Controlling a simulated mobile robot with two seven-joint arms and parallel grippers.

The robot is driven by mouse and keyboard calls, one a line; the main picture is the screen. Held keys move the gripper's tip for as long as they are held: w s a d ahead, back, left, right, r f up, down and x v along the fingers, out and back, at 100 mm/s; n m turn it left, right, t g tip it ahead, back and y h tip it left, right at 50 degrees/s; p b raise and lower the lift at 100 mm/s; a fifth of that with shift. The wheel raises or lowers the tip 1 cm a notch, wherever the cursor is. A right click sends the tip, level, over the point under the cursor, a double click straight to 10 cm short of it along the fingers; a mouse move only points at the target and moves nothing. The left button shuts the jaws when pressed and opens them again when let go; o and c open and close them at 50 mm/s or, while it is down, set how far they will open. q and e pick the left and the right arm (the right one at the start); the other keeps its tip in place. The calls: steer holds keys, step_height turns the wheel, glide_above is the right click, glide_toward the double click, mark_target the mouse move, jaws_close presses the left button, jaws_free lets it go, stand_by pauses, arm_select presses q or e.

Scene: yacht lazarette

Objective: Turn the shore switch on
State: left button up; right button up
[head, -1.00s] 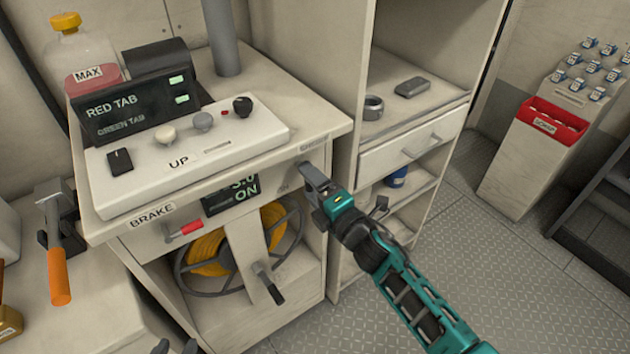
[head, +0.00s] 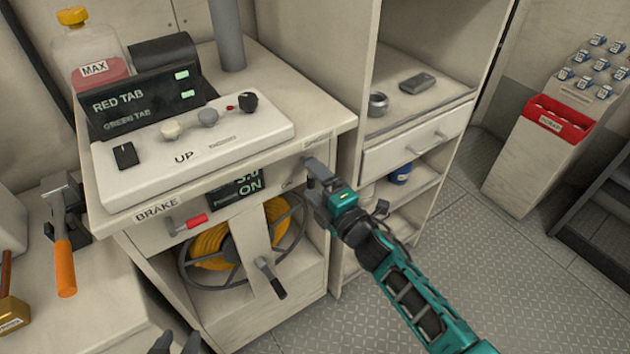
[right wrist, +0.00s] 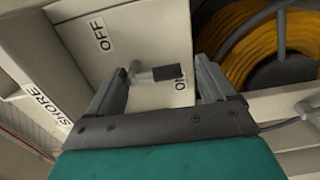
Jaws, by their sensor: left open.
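The shore switch (right wrist: 157,73) shows in the right wrist view as a short lever with a dark tip on the cabinet's front panel. A SHORE label (right wrist: 48,107) and an OFF label (right wrist: 103,36) are beside it. The dark tip lies by the upside-down ON label (right wrist: 180,84). My right gripper (head: 313,170) is at the panel's right end in the head view; its fingers (right wrist: 160,78) are apart on either side of the lever, with no clear contact. In the head view the lever is hidden behind them. My left gripper (head: 175,344) is open at the bottom edge, partly cut off.
The panel also has a lit display (head: 237,191) reading ON and a red-handled BRAKE lever (head: 190,222). Below is a yellow hose reel (head: 212,245) with a crank (head: 271,280). A shelf unit with a drawer (head: 418,140) stands close right. The floor (head: 480,240) at right is clear.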

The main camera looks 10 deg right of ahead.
steer(key=shift+o, duration=1.1)
steer(key=shift+r, duration=0.1)
steer(key=v, duration=1.3)
steer(key=s+f+m+g+h, duration=0.4)
steer(key=s+f+m, duration=0.5)
steer(key=m, duration=1)
steer(key=shift+s+d+f+g, duration=0.4)
steer(key=shift+f+g, duration=0.3)
steer(key=shift+g, duration=0.3)
